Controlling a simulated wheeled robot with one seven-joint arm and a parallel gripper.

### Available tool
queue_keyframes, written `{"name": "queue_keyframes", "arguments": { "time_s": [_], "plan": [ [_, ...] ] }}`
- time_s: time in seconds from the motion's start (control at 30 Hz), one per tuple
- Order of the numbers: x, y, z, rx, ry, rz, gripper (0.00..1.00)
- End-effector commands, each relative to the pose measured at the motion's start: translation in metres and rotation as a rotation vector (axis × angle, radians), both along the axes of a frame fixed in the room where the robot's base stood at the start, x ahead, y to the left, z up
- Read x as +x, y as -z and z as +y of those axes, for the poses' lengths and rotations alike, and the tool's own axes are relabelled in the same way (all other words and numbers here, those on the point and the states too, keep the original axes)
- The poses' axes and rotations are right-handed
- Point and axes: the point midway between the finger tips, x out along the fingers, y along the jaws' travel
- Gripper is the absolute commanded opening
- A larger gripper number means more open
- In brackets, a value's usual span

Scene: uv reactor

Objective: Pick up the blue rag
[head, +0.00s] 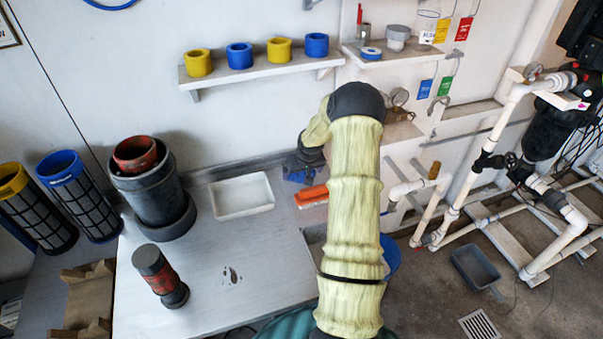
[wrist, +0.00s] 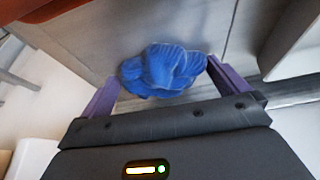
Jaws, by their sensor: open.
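The crumpled blue rag (wrist: 165,70) lies on the grey bench surface in the wrist view, between the two purple fingers of my gripper (wrist: 160,76). The fingers are spread apart, one on each side of the rag; the right fingertip is very close to it. I cannot tell whether it touches. In the head view, only a bit of the rag (head: 297,176) shows at the back of the bench, beneath my gripper (head: 305,168). The rest is hidden by my gripper and arm.
An orange brush-like object (head: 312,196) lies just in front of the rag. A white tray (head: 242,196) sits to its left on the bench (head: 255,265). A dark cylinder (head: 155,190) and a smaller red-banded one (head: 160,276) stand further left. A shelf (head: 262,70) is above.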

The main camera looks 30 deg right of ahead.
Motion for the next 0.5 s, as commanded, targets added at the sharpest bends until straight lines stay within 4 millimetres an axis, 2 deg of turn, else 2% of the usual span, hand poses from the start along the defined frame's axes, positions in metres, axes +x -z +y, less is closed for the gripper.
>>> {"name": "queue_keyframes", "arguments": {
  "time_s": [0.23,0.27,0.43,0.5],
  "plan": [
    [0.0009,-0.0002,0.0018,0.000,-0.003,0.000,1.00],
    [0.0009,-0.0002,0.0018,0.000,-0.003,0.000,0.96],
    [0.0007,-0.0002,0.0016,0.000,-0.003,0.000,0.63],
    [0.0006,-0.0003,0.0014,0.000,-0.002,0.000,0.61]
  ]
}}
